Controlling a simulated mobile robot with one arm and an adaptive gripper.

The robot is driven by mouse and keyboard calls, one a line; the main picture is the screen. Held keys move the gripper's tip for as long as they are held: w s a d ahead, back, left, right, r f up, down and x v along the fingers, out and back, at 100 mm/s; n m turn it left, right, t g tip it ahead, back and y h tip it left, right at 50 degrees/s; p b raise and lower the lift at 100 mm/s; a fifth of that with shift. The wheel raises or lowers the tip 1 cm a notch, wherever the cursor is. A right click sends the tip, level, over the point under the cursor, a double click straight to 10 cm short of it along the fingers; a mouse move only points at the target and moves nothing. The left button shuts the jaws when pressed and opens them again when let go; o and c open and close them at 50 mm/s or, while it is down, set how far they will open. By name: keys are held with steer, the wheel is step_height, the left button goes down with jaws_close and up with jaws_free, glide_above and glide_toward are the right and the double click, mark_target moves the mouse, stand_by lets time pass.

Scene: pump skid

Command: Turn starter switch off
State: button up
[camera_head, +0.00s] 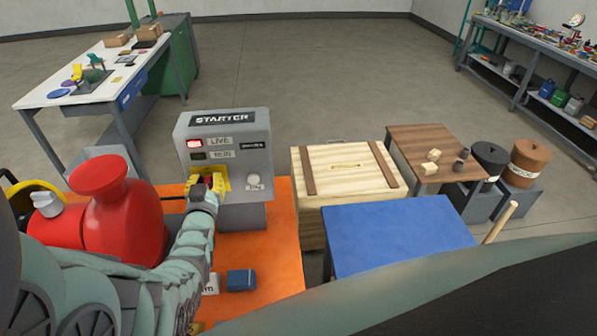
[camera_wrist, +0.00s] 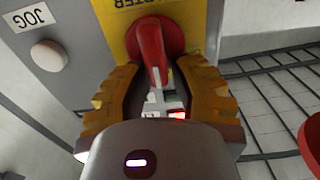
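The grey starter box (camera_head: 240,128) stands upright on the orange base, labelled STARTER. Its red LIVE lamp (camera_head: 194,143) looks lit and the green RUN lamp (camera_head: 198,156) looks dim. The red rotary switch handle (camera_wrist: 149,38) sits on a yellow plate (camera_wrist: 114,20); in the head view my gripper mostly hides the handle. My gripper (camera_head: 208,184) is at the plate. In the wrist view my gripper's fingers (camera_wrist: 155,82) are apart, one on each side of the handle's narrow end, with gaps showing. Contact cannot be told.
A white JOG button (camera_wrist: 49,55) is on the same panel, near one finger. A red pump body (camera_head: 112,215) stands left of my arm. A wooden crate (camera_head: 350,205) and a blue-topped table (camera_head: 395,235) are at right. Open floor lies behind.

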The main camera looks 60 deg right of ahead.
jaws_close()
steer(key=shift+a+f, duration=0.1)
steer(key=shift+f, duration=0.05)
